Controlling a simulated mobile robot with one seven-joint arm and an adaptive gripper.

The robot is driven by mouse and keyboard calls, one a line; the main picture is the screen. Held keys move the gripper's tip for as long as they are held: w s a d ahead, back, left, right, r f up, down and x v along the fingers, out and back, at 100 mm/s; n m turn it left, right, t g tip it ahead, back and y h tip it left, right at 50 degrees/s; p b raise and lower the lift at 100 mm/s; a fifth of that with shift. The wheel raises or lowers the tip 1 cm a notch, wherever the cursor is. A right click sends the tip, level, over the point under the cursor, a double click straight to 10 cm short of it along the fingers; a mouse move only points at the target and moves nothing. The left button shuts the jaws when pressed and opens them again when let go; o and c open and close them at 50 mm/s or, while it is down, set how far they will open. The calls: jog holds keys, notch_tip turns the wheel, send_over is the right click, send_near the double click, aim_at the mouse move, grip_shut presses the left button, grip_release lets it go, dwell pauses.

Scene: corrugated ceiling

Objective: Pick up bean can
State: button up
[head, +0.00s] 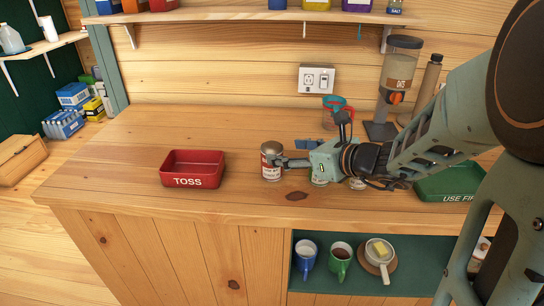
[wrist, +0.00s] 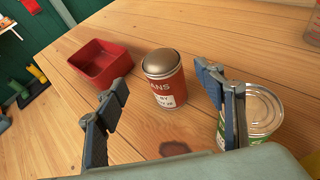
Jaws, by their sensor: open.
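The bean can (head: 271,166) stands upright on the wooden counter, right of the red TOSS tray. It has a red and white label with letters ending in "ANS", and in the wrist view (wrist: 166,88) its metal lid looks domed. My gripper (head: 284,161) comes in from the right, low over the counter, with its fingertips at the can's right side. In the wrist view my gripper (wrist: 162,86) is open, and the can appears in the gap between the fingers, just ahead of the tips. I cannot tell whether a finger touches it.
The red TOSS tray (head: 192,180) is left of the can. A green-labelled can (wrist: 262,112) stands close by the right finger. A green USE FIRST tray (head: 450,183), partly hidden by my arm, is at right. A dispenser (head: 397,75) and a red-teal cup (head: 332,106) stand behind.

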aim_at(276, 150)
jog(key=x, duration=0.7)
jog(key=shift+w+f+b, duration=0.2)
jog(key=shift+f+b, duration=0.1)
jog(key=shift+f, duration=0.05)
jog(key=shift+c, duration=0.3)
jog(key=c, duration=1.3)
jog(key=shift+r, duration=0.1)
jog(key=shift+c, duration=0.8)
jog(key=shift+r, duration=0.15)
